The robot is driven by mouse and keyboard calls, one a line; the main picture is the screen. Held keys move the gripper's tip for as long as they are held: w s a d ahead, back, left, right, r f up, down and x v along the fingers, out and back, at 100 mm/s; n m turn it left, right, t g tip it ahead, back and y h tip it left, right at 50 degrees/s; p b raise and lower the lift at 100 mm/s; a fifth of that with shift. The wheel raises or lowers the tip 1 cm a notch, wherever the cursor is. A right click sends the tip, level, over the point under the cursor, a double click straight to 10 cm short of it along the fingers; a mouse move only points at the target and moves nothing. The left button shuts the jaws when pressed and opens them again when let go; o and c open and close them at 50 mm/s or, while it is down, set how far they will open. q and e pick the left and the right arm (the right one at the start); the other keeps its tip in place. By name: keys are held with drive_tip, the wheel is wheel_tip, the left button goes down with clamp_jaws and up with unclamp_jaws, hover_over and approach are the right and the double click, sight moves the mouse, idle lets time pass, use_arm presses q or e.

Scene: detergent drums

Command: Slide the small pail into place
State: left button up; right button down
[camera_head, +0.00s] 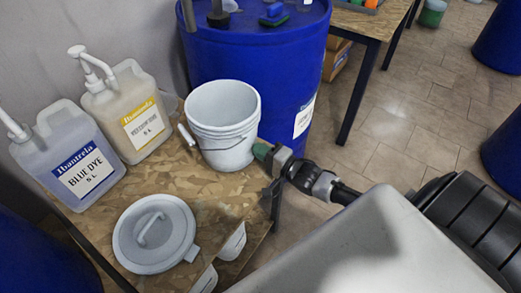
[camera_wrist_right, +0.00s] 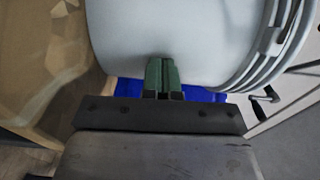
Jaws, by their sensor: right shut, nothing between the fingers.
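The small pail (camera_head: 222,125) is pale grey-white and stands upright and open on the wooden table, near its back right corner. My right gripper (camera_head: 262,151) comes in from the right at the pail's lower right side. Its green fingers are shut with nothing between them, and their tips are at the pail's wall. In the right wrist view, the fingers (camera_wrist_right: 162,75) point at the pail's side (camera_wrist_right: 180,40), which fills the upper part; I cannot tell for sure whether they touch. My left gripper is not in view.
A blue dye jug (camera_head: 68,155) and a yellow-labelled jug (camera_head: 128,112) stand at the left. A large blue drum (camera_head: 262,50) is right behind the pail.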

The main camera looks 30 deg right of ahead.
sight(241, 155)
drive_tip(key=shift+w+a, duration=0.15)
drive_tip(key=shift+a, duration=0.2)
drive_tip(key=a, duration=0.1)
drive_tip(key=w+a, duration=0.1)
drive_tip(key=w+a+p, duration=0.1)
drive_tip(key=a, duration=0.1)
drive_tip(key=shift+a+r, duration=0.1)
drive_tip(key=shift+w+a, duration=0.2)
drive_tip(key=shift+a, duration=0.25)
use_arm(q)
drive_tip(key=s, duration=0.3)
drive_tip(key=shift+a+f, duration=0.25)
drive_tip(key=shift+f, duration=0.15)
